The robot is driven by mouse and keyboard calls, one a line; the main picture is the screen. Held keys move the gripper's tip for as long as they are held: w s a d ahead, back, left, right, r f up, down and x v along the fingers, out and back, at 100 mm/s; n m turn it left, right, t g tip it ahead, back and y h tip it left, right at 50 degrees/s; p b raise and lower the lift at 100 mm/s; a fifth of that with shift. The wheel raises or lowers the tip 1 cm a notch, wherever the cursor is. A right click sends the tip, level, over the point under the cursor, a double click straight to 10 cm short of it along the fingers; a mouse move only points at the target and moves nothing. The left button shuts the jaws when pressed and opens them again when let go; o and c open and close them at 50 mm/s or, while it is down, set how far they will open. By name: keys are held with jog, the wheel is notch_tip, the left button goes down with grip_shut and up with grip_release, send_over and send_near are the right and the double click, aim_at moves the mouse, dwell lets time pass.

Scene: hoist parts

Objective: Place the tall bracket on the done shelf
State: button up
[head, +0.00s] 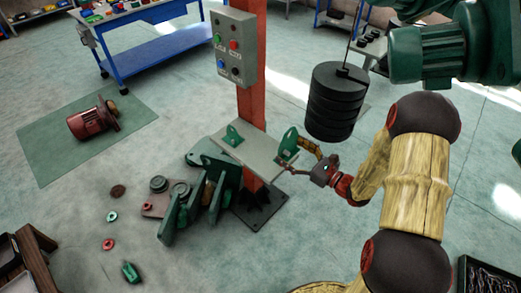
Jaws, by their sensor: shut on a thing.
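The tall green bracket (289,142) stands roughly upright at the right end of a grey shelf (246,150) on an orange column. My gripper (289,161) reaches in from the right and is shut on this bracket. The bracket's foot is partly hidden by the fingers, so I cannot tell whether it rests on the shelf or is just above it. A smaller green bracket (232,136) stands at the left end of the same shelf.
A stack of black weights (334,103) hangs behind my gripper, below a green hoist (430,55). A control box (233,46) is on the column. Green parts (205,195) are piled on the floor below the shelf. A red motor (92,120) lies on a green mat (45,155).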

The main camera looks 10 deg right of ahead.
jog(key=b, duration=0.2)
send_over(269, 158)
jog(key=s+a+v, duration=0.1)
jog(key=v, duration=0.3)
notch_tip(269, 158, down, 4)
jog(key=w+f, duration=0.1)
jog(key=w+f+b, duration=0.1)
jog(key=w+f, duration=0.1)
jog(key=shift+a+f, duration=0.25)
jog(key=shift+a, duration=0.1)
jog(key=shift+w+a+f+b, duration=0.1)
jog(key=shift+w+f+b, duration=0.05)
jog(key=shift+w+f, duration=0.2)
jog(key=shift+w+a+f+b, duration=0.15)
jog(key=shift+w+f, duration=0.1)
jog(key=shift+f, duration=0.15)
jog(key=shift+w+f+b, duration=0.2)
jog(key=shift+f+b, duration=0.45)
jog(key=shift+f, duration=0.95)
jog(key=shift+f, duration=0.2)
jog(key=o, duration=1.8)
jog(key=shift+s, duration=0.15)
jog(key=shift+o, duration=0.6)
